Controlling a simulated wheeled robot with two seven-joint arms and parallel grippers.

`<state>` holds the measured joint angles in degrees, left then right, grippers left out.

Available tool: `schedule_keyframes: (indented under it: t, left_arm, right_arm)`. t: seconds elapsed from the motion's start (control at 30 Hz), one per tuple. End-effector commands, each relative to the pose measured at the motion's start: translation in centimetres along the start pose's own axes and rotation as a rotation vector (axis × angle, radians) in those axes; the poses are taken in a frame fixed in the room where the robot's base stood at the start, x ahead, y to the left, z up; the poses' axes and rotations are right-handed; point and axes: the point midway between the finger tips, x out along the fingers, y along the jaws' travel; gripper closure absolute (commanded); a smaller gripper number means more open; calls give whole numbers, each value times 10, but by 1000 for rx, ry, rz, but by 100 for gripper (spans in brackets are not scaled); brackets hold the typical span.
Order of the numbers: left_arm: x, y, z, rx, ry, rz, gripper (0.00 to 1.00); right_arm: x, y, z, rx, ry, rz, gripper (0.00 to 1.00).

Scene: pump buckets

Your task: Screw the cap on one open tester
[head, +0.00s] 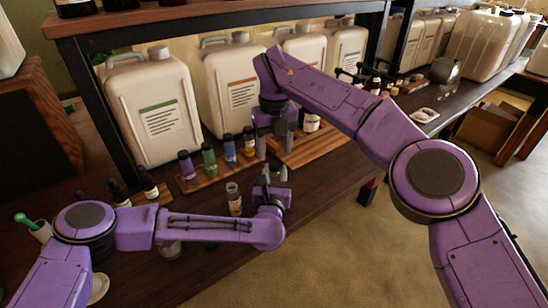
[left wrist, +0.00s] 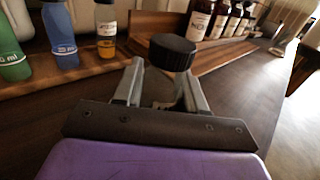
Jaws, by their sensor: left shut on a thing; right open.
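A small tester with amber liquid (head: 235,205) stands upright on the dark table; its clear top shows no dark cap. My left gripper (head: 268,172) is just to its right, apart from it. In the left wrist view my left gripper (left wrist: 160,88) is shut on a round black cap (left wrist: 172,52); the fingers hide what is under the cap. My right gripper (head: 279,143) points down, open, above the wooden boards behind the left one. Capped testers stand in a row: purple (head: 187,167), green (head: 209,158), blue (head: 229,151) and amber (head: 249,142).
Large white jugs (head: 155,110) line the back of the table. Dark dropper bottles (head: 147,184) stand at the left. Brown labelled bottles (left wrist: 200,20) stand on a board at the back. Bare table (head: 315,190) lies to the right of my left gripper.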

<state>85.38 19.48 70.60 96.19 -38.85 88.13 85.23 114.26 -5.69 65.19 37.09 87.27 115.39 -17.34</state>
Motion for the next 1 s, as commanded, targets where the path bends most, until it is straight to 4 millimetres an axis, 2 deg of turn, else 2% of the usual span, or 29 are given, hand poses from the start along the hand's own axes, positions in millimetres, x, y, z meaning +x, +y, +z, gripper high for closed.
schedule_keyframes:
  t: [0.1,0.2,0.5,0.53,0.6,0.87,1.0]
  left_arm:
    - [0,0,0,0,0,0,100]
    - [0,0,0,0,0,0,100]
    - [0,0,0,0,0,0,100]
    - [0,0,0,0,-1,0,53]
    - [0,0,0,0,-1,0,31]
    - [0,0,0,0,0,0,30]
    - [-12,-1,-1,1,-1,-3,30]
  right_arm:
    - [-19,0,0,1,-2,-2,41]
    - [-28,0,0,2,0,-1,41]
    - [-32,0,0,0,1,0,41]
    - [-32,0,0,0,1,0,41]
    - [-32,0,0,0,1,0,41]
    - [-32,0,0,0,1,0,41]
    - [-29,0,0,0,1,0,41]
